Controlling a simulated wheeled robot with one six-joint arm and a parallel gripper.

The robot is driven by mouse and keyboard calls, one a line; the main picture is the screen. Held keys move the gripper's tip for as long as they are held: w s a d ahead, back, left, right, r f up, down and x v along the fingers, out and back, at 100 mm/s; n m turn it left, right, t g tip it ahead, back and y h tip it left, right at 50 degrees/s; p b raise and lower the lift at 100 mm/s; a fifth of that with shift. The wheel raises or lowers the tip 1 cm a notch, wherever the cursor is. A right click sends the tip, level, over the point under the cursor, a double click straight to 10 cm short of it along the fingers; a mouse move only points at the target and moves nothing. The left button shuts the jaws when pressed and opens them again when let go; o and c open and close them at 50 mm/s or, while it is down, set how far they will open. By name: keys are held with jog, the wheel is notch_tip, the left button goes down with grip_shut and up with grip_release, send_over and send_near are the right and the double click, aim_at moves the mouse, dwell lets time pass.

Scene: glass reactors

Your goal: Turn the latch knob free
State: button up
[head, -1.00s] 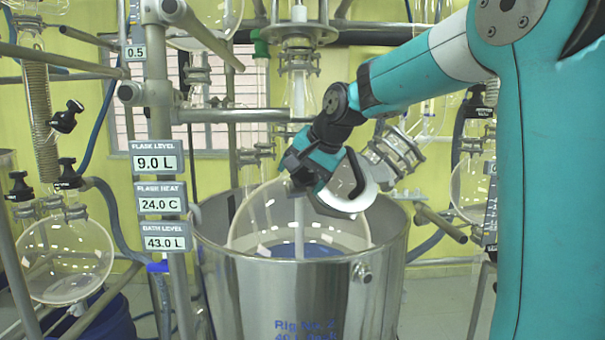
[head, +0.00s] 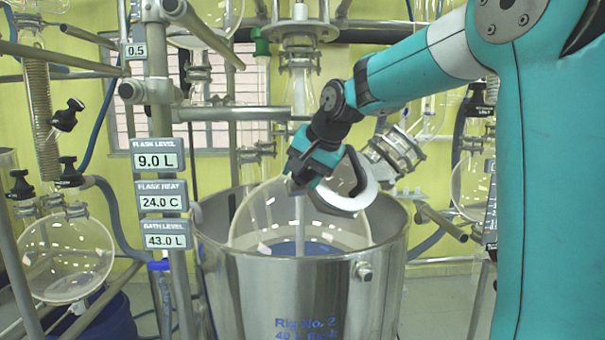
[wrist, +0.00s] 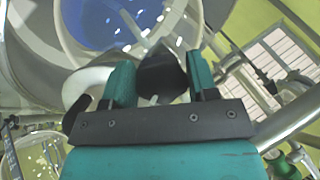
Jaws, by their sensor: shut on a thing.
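My gripper (wrist: 160,88) is shut on a dark, wedge-shaped knob (wrist: 162,68), which sits between its two teal fingers in the wrist view. In the head view my gripper (head: 297,168) is over the rim of the steel bath, in front of the glass flask (head: 262,215). The knob cannot be made out clearly there. The finger contact is partly hidden by the gripper's own body in both views.
The steel bath (head: 290,300) with blue liquid (head: 305,249) stands below my gripper. A post with display panels (head: 160,157) is at left. Metal pipes and glassware crowd the back, with another round flask (head: 65,262) at far left.

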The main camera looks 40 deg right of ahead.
jog(key=n, duration=0.1)
jog(key=n+h, duration=0.1)
jog(key=n, duration=0.1)
jog(key=shift+d+r+n+g+b, duration=0.1)
jog(key=shift+r+n+g+b, duration=0.1)
jog(key=shift+n+g+b, duration=0.1)
jog(key=n+h, duration=0.1)
jog(key=n, duration=0.4)
jog(key=n+h, duration=0.1)
jog(key=n, duration=0.1)
jog(key=shift+r+g+h, duration=0.1)
jog(key=shift+g+h, duration=0.2)
jog(key=n+h+p, duration=0.1)
jog(key=n, duration=0.2)
jog(key=shift+d+p, duration=0.1)
jog(key=shift+p, duration=0.3)
jog(key=n+t+h+p, duration=0.1)
jog(key=n, duration=0.3)
jog(key=n+h+p, duration=0.1)
jog(key=n, duration=0.3)
jog(key=shift+t, duration=0.4)
jog(key=n+t+p, duration=0.1)
jog(key=n, duration=0.3)
jog(key=shift+w, duration=0.1)
jog(key=shift+n+t+p, duration=0.5)
jog(key=shift+n+t, duration=0.1)
jog(key=shift+n, duration=1.1)
